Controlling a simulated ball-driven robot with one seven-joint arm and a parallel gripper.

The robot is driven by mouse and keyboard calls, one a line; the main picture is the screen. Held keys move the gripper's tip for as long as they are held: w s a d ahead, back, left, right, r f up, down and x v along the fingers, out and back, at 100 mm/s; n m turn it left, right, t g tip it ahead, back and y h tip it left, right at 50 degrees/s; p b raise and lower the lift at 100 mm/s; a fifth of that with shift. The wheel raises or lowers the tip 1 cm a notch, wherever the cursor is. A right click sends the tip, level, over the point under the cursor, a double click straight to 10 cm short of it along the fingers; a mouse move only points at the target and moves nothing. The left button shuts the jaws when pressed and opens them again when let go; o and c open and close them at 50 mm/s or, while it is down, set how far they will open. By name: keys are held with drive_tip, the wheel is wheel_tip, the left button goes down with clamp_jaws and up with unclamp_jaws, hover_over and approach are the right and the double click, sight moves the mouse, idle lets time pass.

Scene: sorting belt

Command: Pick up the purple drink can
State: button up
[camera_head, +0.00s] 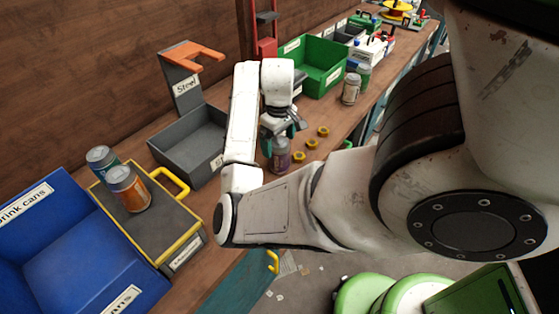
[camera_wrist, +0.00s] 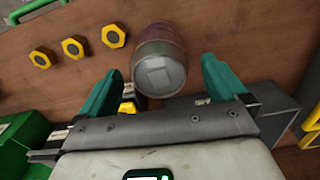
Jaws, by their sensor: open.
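The purple drink can (camera_head: 281,157) stands on the wooden bench, directly below and partly hidden by my gripper (camera_head: 283,130) in the head view. In the wrist view the can (camera_wrist: 158,58) shows its pale top and purplish side. My gripper (camera_wrist: 165,80) is open there, with one teal finger to the left of the can and one to the right. The can lies between and slightly beyond the fingertips. I see gaps on both sides, and cannot tell whether either finger touches it.
Yellow nuts (camera_head: 312,143) lie just right of the can. A grey bin (camera_head: 190,150) stands left, a green bin (camera_head: 318,65) behind. Other cans stand on the bench (camera_head: 351,88) and on a grey box (camera_head: 128,190). A blue drink-can bin (camera_head: 70,255) is at front left.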

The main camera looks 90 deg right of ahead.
wheel_tip(320, 180, down, 5)
drive_tip(key=shift+s+f+b, duration=0.1)
drive_tip(key=shift+b, duration=0.25)
drive_tip(key=shift+c, duration=0.2)
drive_tip(key=c, duration=1)
